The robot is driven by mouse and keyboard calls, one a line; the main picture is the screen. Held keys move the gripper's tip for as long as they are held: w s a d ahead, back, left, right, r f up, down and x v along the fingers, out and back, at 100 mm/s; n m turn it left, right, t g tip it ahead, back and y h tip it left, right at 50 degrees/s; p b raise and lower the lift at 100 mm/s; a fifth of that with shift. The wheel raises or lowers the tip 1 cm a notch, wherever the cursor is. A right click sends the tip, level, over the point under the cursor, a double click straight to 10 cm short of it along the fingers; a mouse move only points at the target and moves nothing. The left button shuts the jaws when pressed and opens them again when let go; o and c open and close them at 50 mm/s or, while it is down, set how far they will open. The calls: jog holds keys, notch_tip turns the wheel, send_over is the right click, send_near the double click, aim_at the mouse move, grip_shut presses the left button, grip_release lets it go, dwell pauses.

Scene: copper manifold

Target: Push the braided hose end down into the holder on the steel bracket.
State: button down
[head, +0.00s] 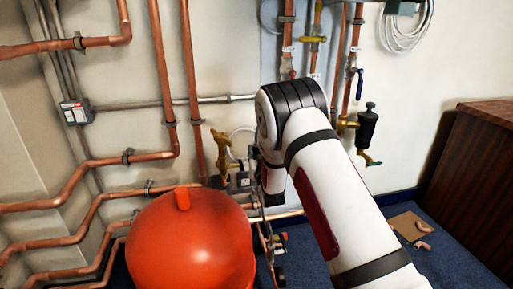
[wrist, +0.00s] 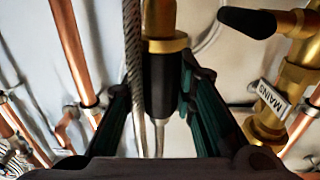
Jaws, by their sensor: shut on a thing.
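In the wrist view, my gripper (wrist: 163,78) has its two dark green-black fingers on either side of a black sleeve with a brass collar, which I take to be the hose end (wrist: 160,88). The gripper is shut on it. A copper-coloured part shows above the collar. Grey braided hose (wrist: 132,40) runs along the left of the sleeve, and another grey length comes out below it. In the head view, my white arm covers most of the gripper and the hose end. I cannot make out the steel bracket or its holder for certain in either view.
A brass valve with a black lever and a "MAINS" tag (wrist: 270,95) is close right of the fingers. Copper pipes (head: 187,80) line the wall. A large orange-red vessel (head: 190,245) stands in front, left of my arm. A brown cabinet (head: 475,170) is at right.

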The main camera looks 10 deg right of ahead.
notch_tip(320, 180, down, 8)
dwell(0.7)
jog(key=shift+f, duration=0.25)
dwell(0.4)
jog(key=shift+f, duration=1.15)
jog(key=shift+f, duration=0.75)
dwell(0.5)
jog(key=c, duration=1.2)
grip_release()
jog(key=shift+c, duration=0.2)
jog(key=shift+s, duration=0.15)
jog(key=s, duration=1.1)
jog(key=shift+s+a, duration=0.25)
jog(key=shift+s, duration=0.1)
